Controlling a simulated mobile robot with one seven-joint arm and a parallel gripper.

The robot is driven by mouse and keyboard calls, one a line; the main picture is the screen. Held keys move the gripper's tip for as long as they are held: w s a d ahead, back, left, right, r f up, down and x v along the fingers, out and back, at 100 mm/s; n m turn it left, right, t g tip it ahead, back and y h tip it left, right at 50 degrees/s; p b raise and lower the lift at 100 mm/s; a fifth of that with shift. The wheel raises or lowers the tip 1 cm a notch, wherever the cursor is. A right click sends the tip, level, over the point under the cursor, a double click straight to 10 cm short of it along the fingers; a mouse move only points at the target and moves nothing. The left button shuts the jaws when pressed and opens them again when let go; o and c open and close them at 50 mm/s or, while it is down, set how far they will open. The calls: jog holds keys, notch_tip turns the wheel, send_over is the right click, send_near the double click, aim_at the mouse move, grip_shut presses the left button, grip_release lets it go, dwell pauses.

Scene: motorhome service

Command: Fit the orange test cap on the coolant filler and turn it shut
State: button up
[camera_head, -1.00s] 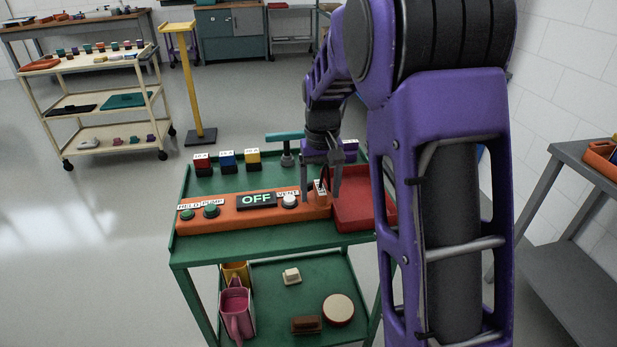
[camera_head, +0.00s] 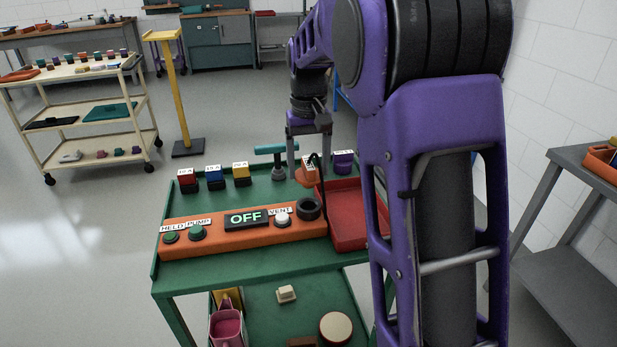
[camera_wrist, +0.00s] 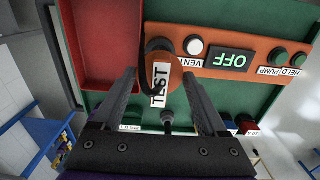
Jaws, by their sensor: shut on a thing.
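The orange test cap (camera_head: 305,177), with a white TEST label, is between the fingers of my gripper (camera_head: 308,166), over the back part of the green cart top. In the wrist view the cap (camera_wrist: 175,76) sits between the two dark fingers (camera_wrist: 160,88), and my gripper is shut on it. A black hose runs from the cap. A black round ring (camera_head: 308,209) shows at the right end of the orange panel (camera_head: 190,240), apart from the cap.
The panel has an OFF display (camera_head: 246,218) and buttons. A red tray (camera_head: 350,222) lies right of it. Behind are a teal T-handle (camera_head: 277,151) and red, blue, yellow and purple labelled blocks. A grey bench (camera_head: 585,165) stands at right. Floor left of the cart is clear.

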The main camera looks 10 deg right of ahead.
notch_tip(320, 180, down, 7)
jog(key=shift+f+b, duration=0.15)
jog(key=shift+b, duration=0.15)
jog(key=shift+f, duration=0.15)
jog(key=shift+f, duration=0.1)
jog(key=o, duration=1.3)
jog(key=shift+f+b, duration=0.1)
jog(key=shift+b, duration=0.35)
